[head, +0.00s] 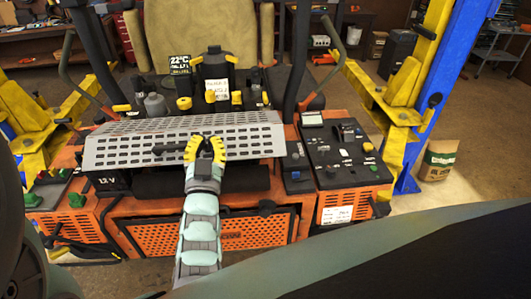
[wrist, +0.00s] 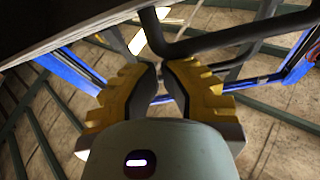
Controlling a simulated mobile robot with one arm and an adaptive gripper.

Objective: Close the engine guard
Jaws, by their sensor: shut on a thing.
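The engine guard (head: 120,152) is a grey slotted metal panel across the front of the orange mower in the head view. It lies at a shallow slant, with a dark opening and a black cylinder (head: 235,180) below its front edge. A black handle bar (head: 168,149) runs along its front face. My gripper (head: 206,146), with yellow and black fingers, is shut on the handle bar at the guard's middle. In the wrist view the fingertips (wrist: 160,78) are close together beside a black bar (wrist: 235,38); the exact contact is hidden.
An orange slotted front grille (head: 205,232) is below the guard. A control panel (head: 340,150) stands to the right, and levers and black posts rise behind. Yellow and blue lift posts (head: 420,90) flank the mower. A paper bag (head: 438,160) stands on the floor at right.

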